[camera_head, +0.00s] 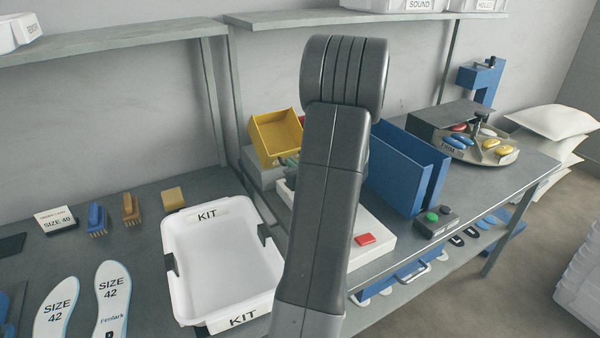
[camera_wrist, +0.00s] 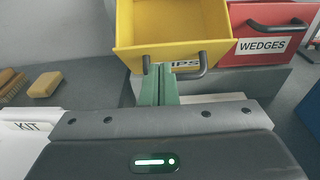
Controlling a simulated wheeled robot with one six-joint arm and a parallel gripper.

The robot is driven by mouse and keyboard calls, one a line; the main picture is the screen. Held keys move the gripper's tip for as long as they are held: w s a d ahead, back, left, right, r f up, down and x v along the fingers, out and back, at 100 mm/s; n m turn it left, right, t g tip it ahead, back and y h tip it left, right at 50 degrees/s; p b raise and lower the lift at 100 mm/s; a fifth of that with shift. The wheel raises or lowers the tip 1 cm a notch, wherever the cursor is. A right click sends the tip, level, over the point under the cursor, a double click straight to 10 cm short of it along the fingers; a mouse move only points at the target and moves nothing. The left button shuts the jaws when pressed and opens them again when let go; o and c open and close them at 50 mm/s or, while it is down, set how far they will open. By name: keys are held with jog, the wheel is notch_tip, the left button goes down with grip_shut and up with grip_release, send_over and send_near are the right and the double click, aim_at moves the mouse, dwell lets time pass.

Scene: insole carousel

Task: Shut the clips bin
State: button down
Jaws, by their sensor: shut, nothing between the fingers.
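The clips bin (camera_head: 275,138) is a yellow open-topped bin that sticks out and tilts forward at the back of the bench. In the wrist view the clips bin (camera_wrist: 180,54) fills the upper middle, with a dark handle on its front and a label partly hidden, reading "IPS". My gripper (camera_wrist: 157,72) is shut and empty, its green fingertips just below the bin's front and left of the handle's right end. I cannot tell whether they touch it. In the head view my arm hides most of the gripper.
The red wedges bin (camera_wrist: 262,48) stands right beside the clips bin. A white kit tray (camera_head: 222,262) lies at the front left. A blue box (camera_head: 405,170) and a button box (camera_head: 436,221) are to the right of my arm. A brush (camera_head: 131,208) lies left.

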aim_at(289, 152)
jog(key=shift+w+a+r, duration=0.25)
jog(key=shift+w+r, duration=0.15)
jog(key=shift+w, duration=0.1)
jog(key=shift+r+p, duration=0.15)
jog(key=shift+p, duration=0.15)
jog(key=r+p, duration=0.1)
jog(key=p, duration=0.1)
jog(key=g+p, duration=0.1)
jog(key=p, duration=0.1)
jog(key=shift+w+a+r+h, duration=0.2)
jog(key=shift+w+r+h, duration=0.1)
jog(key=shift+w+r, duration=0.1)
jog(key=w+r+g+p, duration=0.1)
jog(key=p, duration=0.3)
jog(key=shift+a+g+h, duration=0.3)
jog(key=shift+a+h, duration=0.05)
jog(key=shift+h, duration=0.05)
jog(key=shift+w+a+p, duration=0.2)
jog(key=shift+w+p, duration=0.2)
jog(key=shift+w, duration=0.05)
jog(key=shift+w+a+r, duration=0.2)
jog(key=shift+w+a, duration=0.05)
jog(key=shift+w, duration=0.3)
jog(key=shift+w+a+r, duration=0.2)
jog(key=shift+w+a, duration=0.05)
jog(key=shift+w, duration=0.25)
jog(key=shift+w+a+r, duration=0.2)
jog(key=shift+w+a, duration=0.05)
jog(key=shift+w, duration=0.3)
jog(key=shift+r, duration=0.1)
